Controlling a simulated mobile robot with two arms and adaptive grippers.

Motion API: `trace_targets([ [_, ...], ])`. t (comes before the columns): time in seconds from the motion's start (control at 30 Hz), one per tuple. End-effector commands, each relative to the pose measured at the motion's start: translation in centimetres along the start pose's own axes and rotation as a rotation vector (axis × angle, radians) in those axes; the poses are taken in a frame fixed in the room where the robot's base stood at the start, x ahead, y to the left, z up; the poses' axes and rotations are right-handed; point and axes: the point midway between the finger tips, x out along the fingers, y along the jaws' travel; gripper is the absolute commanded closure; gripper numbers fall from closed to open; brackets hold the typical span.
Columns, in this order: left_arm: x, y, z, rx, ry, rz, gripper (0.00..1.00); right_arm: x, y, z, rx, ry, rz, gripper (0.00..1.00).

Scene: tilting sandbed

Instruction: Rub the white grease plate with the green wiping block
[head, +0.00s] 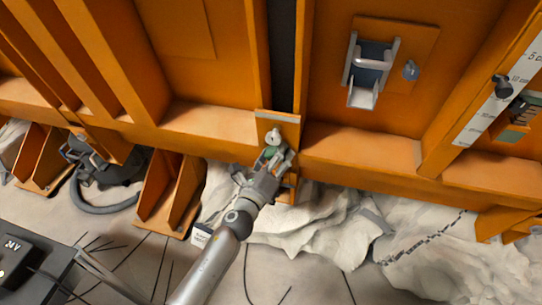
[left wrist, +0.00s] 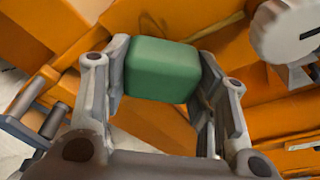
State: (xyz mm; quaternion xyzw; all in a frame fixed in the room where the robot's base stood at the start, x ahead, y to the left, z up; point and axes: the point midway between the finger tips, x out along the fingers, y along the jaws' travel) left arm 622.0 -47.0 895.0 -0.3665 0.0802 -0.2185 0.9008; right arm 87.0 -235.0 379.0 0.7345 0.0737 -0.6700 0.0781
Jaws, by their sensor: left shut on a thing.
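My left gripper (head: 275,158) is shut on the green wiping block (head: 270,153), in front of the orange frame's lower beam. In the left wrist view the green block (left wrist: 162,70) sits between the two grey fingers of the gripper (left wrist: 168,88). A pale round piece (head: 273,135) is just above the gripper, on a small orange bracket with a light top edge. It shows as a white disc (left wrist: 288,30) at the upper right of the left wrist view, apart from the block. I cannot tell whether this is the grease plate. My right gripper is not in view.
A metal holder with a handle (head: 372,65) is fixed on the orange wall, and a white scale strip (head: 502,88) is at the right. Pale crumpled material (head: 320,225) lies below the beam.

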Motion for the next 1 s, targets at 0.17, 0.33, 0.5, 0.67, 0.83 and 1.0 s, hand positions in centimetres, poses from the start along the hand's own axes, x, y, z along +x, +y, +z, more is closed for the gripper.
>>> trace_targets([
  [0.17, 0.3, -0.9, -0.9, -0.002, 0.0, -0.001, 0.66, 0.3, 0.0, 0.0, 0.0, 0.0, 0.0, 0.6],
  [0.33, 0.7, -2.0, -2.0, -0.001, 0.0, -0.001, 0.66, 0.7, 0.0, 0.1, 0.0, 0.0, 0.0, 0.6],
  [0.5, 0.9, -2.9, -2.7, 0.0, 0.002, -0.004, 0.66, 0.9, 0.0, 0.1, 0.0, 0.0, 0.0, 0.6],
  [0.67, 1.0, -3.0, -2.7, 0.0, 0.005, -0.007, 0.66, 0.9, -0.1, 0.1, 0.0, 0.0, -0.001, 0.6],
  [0.83, 0.8, -2.5, -2.1, 0.0, 0.006, -0.01, 0.66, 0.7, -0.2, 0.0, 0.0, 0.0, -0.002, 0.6],
  [1.0, 0.5, -1.2, -0.9, 0.001, 0.002, -0.006, 0.66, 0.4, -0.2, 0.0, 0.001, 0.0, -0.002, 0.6],
])
